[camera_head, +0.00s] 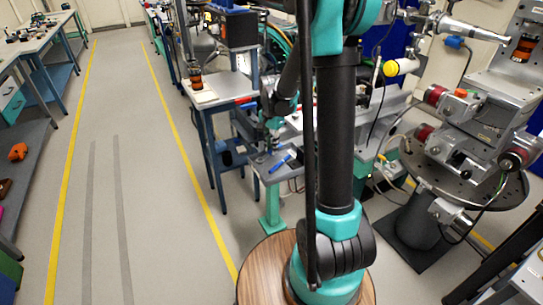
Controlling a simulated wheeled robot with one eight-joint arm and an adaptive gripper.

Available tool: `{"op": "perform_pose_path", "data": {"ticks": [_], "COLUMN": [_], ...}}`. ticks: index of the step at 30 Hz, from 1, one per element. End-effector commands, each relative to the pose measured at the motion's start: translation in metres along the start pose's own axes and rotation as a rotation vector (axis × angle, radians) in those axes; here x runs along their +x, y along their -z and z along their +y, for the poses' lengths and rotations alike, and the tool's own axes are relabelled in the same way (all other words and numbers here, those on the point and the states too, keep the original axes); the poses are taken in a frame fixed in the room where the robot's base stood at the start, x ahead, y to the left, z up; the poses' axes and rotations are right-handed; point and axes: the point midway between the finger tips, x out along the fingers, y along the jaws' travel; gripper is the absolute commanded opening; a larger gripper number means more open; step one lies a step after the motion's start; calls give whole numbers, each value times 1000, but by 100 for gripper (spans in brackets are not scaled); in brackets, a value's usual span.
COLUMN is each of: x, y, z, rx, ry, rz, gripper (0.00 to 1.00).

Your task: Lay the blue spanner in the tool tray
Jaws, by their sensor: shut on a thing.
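My gripper (273,146) is small in the view, near the middle, pointing down over a small grey stand top (267,175) with a teal leg. The blue spanner (284,160) is a short bright blue shape right at and below the fingertips. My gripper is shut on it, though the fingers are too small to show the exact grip. The spanner is low over the grey top; I cannot tell whether it touches it. I cannot make out the tool tray for certain. My own arm hides part of the area to the right.
A grey-topped table (222,92) with a dark and orange cylinder (196,78) stands just behind left. A round instrument stage (480,190) stands at right. A workbench (30,45) stands far left. The floor aisle (140,170) between the yellow lines is clear.

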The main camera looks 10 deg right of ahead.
Motion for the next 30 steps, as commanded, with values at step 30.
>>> {"op": "perform_pose_path", "data": {"ticks": [30], "x": [46], "y": [0], "z": [0], "rx": [0], "ry": [0], "rz": [0], "gripper": [25]}}
